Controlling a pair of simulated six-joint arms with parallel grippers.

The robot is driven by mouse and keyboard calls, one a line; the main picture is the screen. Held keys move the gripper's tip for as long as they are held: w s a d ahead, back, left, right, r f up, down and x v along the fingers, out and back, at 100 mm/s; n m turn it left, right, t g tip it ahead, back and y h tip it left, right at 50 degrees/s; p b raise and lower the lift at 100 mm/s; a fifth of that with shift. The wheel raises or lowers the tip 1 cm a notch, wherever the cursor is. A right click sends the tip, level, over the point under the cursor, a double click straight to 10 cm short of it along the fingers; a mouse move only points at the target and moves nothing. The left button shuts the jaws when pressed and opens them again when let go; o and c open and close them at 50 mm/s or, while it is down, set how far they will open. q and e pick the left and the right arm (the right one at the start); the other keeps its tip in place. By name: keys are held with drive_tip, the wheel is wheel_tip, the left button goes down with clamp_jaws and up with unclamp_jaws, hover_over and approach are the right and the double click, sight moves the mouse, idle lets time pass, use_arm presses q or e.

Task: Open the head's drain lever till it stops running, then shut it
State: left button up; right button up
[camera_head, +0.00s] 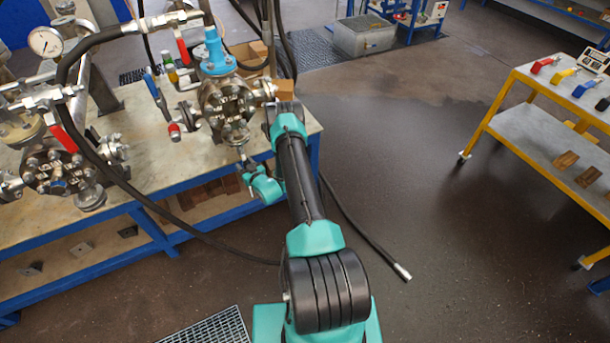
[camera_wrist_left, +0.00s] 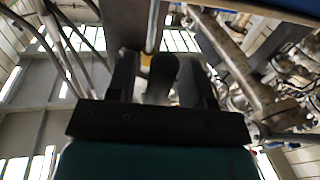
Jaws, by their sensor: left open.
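The flanged vessel head (camera_head: 228,98), with a blue fitting (camera_head: 214,50) on top, stands on the bench. My left gripper (camera_head: 243,162) is just below and in front of it, small and partly hidden by its own wrist. In the left wrist view the two dark fingers of the gripper (camera_wrist_left: 163,72) are apart. A dark rounded bar (camera_wrist_left: 162,82) shows between them; I cannot tell whether it touches either finger. I cannot tell which part is the drain lever, or whether liquid runs. Red handles (camera_head: 182,47) and a blue handle (camera_head: 151,83) show on nearby pipework. My right gripper is not in view.
A second flanged vessel (camera_head: 57,171) and a gauge (camera_head: 45,41) stand at left. A black hose (camera_head: 65,75) loops down past the bench (camera_head: 170,157). A loose hose end (camera_head: 402,272) lies on the open floor. A cart (camera_head: 545,122) stands at right.

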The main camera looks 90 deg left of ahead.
use_arm(q)
drive_tip(key=v, duration=1.6)
drive_tip(key=shift+d, duration=0.25)
drive_tip(key=shift+w, duration=0.1)
